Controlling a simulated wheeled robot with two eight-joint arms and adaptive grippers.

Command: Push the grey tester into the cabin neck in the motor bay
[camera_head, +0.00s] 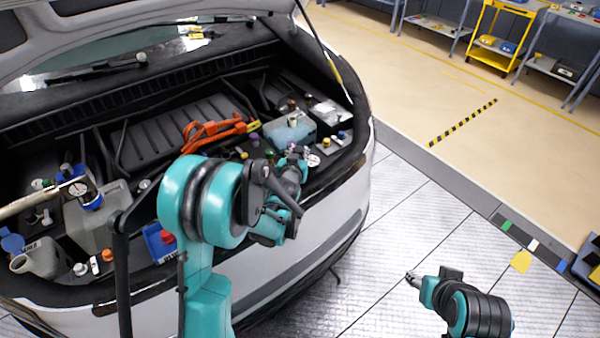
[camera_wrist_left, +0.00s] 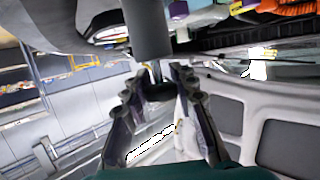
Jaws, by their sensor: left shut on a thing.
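My left gripper (camera_head: 292,158) is over the front right part of the motor bay, among its caps and necks. In the left wrist view my left gripper (camera_wrist_left: 158,88) is shut on the lower end of the grey tester (camera_wrist_left: 150,30), a plain dark grey cylinder. In the head view the gripper mostly hides the tester. A white round dial (camera_head: 313,160) shows beside the fingers; I cannot tell if it belongs to the tester. I cannot pick out the cabin neck. My right gripper (camera_head: 411,278) is outside the car, over the floor, its fingers too small to judge.
Orange cables (camera_head: 208,131) lie behind my left gripper. A pale blue tank (camera_head: 290,130) and a black box (camera_head: 330,114) stand close by.

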